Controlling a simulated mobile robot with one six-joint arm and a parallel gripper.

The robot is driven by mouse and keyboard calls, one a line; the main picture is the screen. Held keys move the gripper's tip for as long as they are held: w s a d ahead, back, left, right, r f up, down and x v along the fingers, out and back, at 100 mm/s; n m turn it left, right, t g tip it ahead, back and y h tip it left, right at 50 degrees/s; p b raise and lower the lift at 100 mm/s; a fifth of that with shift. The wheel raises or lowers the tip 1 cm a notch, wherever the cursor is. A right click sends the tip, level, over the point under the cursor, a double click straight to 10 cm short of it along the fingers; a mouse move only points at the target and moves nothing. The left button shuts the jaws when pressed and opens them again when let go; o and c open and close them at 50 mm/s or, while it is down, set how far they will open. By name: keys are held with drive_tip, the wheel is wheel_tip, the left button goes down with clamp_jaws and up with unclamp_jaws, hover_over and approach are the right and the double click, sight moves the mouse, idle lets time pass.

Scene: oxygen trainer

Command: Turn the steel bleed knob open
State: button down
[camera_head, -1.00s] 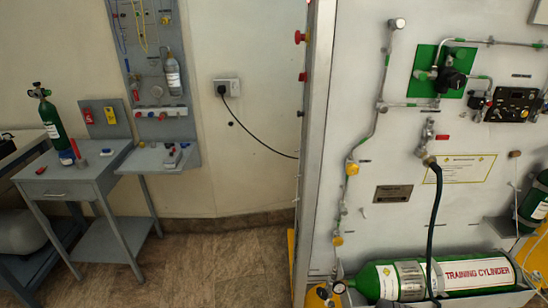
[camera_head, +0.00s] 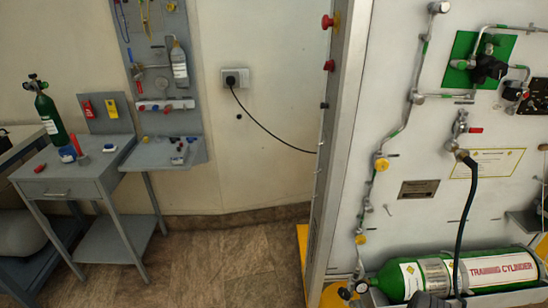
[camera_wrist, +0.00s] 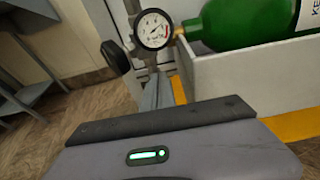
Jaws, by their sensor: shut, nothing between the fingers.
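I cannot single out the steel bleed knob for certain. A small light metal fitting (camera_head: 388,209) sits on the panel beside the lower pipe run in the head view, but it is too small to identify. The pipe run has yellow fittings (camera_head: 381,164) and a gauge near the cylinder's neck. That gauge (camera_wrist: 153,29) shows large in the wrist view, with a black round knob (camera_wrist: 116,57) to its left. My gripper (camera_wrist: 158,95) is shut and empty, below and in front of the gauge. Its housing hides what is under it.
The green training cylinder (camera_head: 455,274) lies in a grey tray (camera_wrist: 235,92) at the panel's foot. A dark hose (camera_head: 466,215) hangs down the panel (camera_head: 425,120). A grey bench (camera_head: 75,178) stands at the left. The floor (camera_head: 220,262) between is clear.

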drive_tip(key=shift+a, duration=0.45)
idle(0.5)
drive_tip(key=shift+a, duration=0.6)
drive_tip(key=shift+s+a+f, duration=0.1)
drive_tip(key=shift+a+f, duration=0.05)
drive_tip(key=shift+a, duration=0.05)
drive_tip(key=shift+a+r+p, duration=0.15)
drive_tip(key=shift+r+p, duration=0.2)
drive_tip(key=shift+r, duration=0.1)
drive_tip(key=s+p, duration=0.2)
drive_tip(key=s, duration=0.4)
